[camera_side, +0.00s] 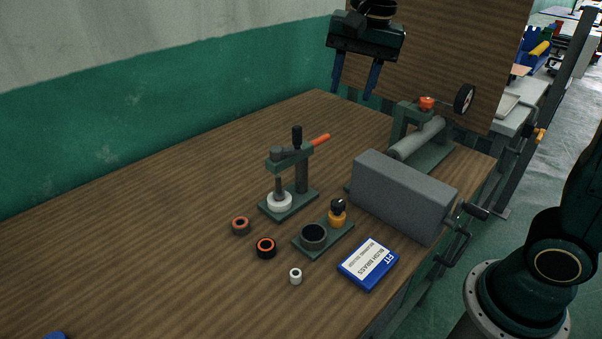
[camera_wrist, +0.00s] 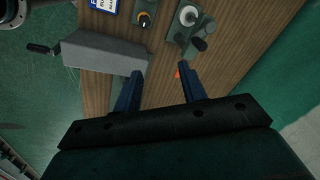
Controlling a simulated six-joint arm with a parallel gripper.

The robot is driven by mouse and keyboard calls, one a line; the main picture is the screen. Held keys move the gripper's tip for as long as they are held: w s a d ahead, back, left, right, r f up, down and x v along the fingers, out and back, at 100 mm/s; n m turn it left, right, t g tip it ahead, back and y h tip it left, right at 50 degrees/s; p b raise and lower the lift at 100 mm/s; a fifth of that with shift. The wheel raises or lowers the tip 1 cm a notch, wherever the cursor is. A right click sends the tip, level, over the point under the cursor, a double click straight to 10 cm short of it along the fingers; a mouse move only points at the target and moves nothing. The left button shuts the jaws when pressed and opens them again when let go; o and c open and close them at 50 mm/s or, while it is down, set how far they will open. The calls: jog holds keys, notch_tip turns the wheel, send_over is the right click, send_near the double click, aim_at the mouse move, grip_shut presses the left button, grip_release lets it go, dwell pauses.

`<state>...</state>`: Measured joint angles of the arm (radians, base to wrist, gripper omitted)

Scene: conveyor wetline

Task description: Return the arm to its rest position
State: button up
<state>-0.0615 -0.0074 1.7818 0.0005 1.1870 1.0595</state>
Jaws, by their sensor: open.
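My gripper (camera_side: 356,92) hangs high above the far part of the wooden bench, at the top of the side view. Its two dark blue fingers are apart, with nothing between them. In the wrist view my gripper (camera_wrist: 160,84) also shows open and empty, with the bench top below it. My arm's base stands at the right of the side view, beside the bench.
A green lever press (camera_side: 293,175) with a red handle stands mid-bench. A grey box (camera_side: 403,194) and a roller fixture (camera_side: 422,140) lie to its right. Rings (camera_side: 265,247), a cup fixture (camera_side: 314,236) and a blue card box (camera_side: 368,263) sit in front. The left bench is mostly clear.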

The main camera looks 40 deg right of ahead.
jog(key=s+d+f+n+t, duration=0.1)
jog(key=s+f+n, duration=0.1)
jog(key=s+n, duration=0.3)
jog(key=s+d+f+n+t, duration=0.1)
jog(key=s+n, duration=0.5)
jog(key=s, duration=0.8)
notch_tip(320, 180, down, 2)
jog(key=shift+s+d+f+t, duration=0.15)
jog(key=shift+s+t, duration=0.1)
jog(key=shift+t, duration=0.55)
